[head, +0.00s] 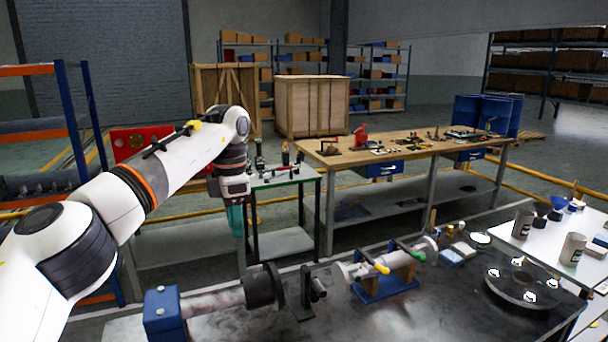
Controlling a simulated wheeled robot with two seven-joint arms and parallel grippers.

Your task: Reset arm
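My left arm is white with dark joints and an orange ring. It comes in from the left, rises to a bend and drops to my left gripper (236,222), which points down. The gripper hangs beyond the far edge of the dark workbench (440,310), in front of a small green-framed table (308,176). Teal shows at its lower end. I cannot tell whether this is shut fingers, or whether anything is held. My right gripper is not in view.
On the dark bench lie a shaft with a dark flange (264,288), a blue stand (385,286) and a round dark plate (522,284). A white table (540,247) with cups is at right. A blue rack (82,110) stands at left. A long wooden bench (400,150) is behind.

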